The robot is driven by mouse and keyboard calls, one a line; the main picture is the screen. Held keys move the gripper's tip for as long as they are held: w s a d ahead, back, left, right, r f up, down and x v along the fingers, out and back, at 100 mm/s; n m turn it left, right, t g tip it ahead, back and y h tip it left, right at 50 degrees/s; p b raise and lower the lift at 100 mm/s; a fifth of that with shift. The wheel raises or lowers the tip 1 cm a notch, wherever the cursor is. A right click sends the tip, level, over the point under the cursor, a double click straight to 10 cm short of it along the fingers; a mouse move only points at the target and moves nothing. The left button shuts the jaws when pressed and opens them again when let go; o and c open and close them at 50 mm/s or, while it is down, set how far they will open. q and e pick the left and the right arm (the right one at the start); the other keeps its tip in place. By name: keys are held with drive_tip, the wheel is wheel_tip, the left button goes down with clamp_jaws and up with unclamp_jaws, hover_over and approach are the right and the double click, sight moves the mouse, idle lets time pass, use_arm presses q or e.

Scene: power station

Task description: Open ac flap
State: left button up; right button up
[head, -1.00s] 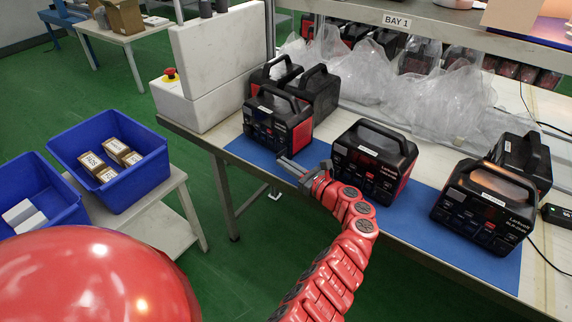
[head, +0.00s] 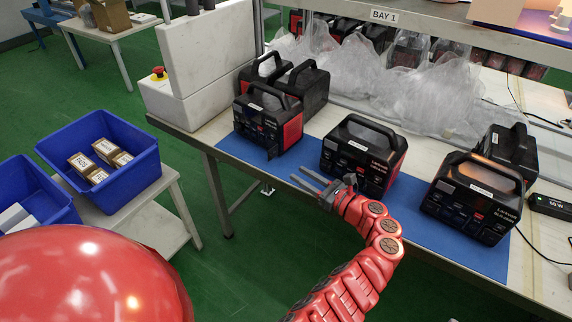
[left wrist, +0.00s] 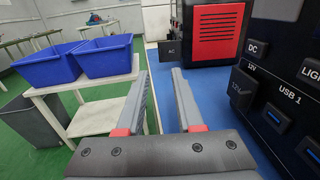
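Three black and red power stations line the blue mat's front: a left one (head: 262,128), a middle one (head: 350,160) and a right one (head: 465,207). In the left wrist view, a dark flap marked AC (left wrist: 170,52) sticks out from the front of the left station, beside its red vent (left wrist: 217,33). It looks swung out. The middle station's front (left wrist: 285,110), with DC and USB 1 labels, is close on the right. My left gripper (head: 303,180) is open and empty in front of the middle station's left side; its fingers (left wrist: 160,92) are apart. My right gripper is out of view.
More stations stand behind the left and right ones. Plastic-wrapped goods (head: 400,80) lie at the back of the bench. A white block (head: 205,65) stands at the bench's left end. Blue bins (head: 135,185) sit on a side table at left. Green floor lies between.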

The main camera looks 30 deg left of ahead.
use_arm(q)
drive_tip(key=v, duration=0.7)
drive_tip(key=shift+d, duration=0.3)
drive_tip(key=shift+o, duration=0.2)
